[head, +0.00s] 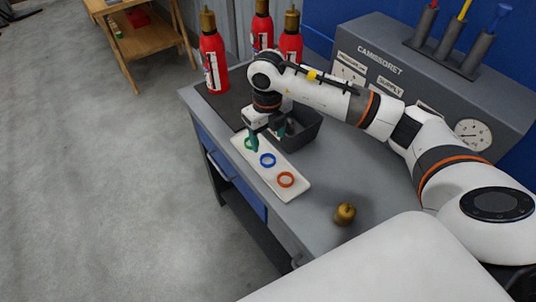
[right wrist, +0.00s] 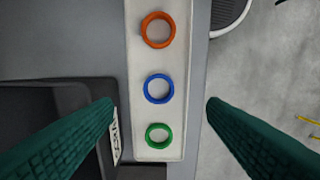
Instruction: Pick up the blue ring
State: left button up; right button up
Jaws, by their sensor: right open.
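The blue ring (head: 267,160) lies flat on a white tray (head: 296,191), between a green ring (head: 249,143) and an orange ring (head: 286,180). In the right wrist view the blue ring (right wrist: 159,88) is in the middle of the row, with the orange ring (right wrist: 158,30) above it and the green ring (right wrist: 158,135) below. My right gripper (head: 268,139) is over the green ring's end of the tray, open and empty. Its green fingers (right wrist: 160,108) stand wide apart on either side of the tray. My left gripper is not in view.
A dark open bin (head: 308,128) stands right beside the tray. Red extinguishers (head: 214,62) stand at the bench's back left. A brass fitting (head: 345,213) sits near the front right. A grey machine panel (head: 390,62) stands behind my right arm.

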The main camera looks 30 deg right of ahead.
aim_at(268, 161)
notch_tip(268, 161, down, 2)
jog(key=shift+f, duration=0.25)
jog(key=shift+w+d+f, duration=0.15)
jog(key=shift+f, duration=0.15)
notch_tip(268, 161, down, 4)
jog(key=shift+f+p, duration=0.1)
jog(key=shift+p, duration=1.15)
jog(key=shift+f, duration=0.55)
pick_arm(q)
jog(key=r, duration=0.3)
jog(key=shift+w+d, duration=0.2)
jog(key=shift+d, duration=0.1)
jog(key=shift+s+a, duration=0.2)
pick_arm(e)
jog(key=c, duration=1.1)
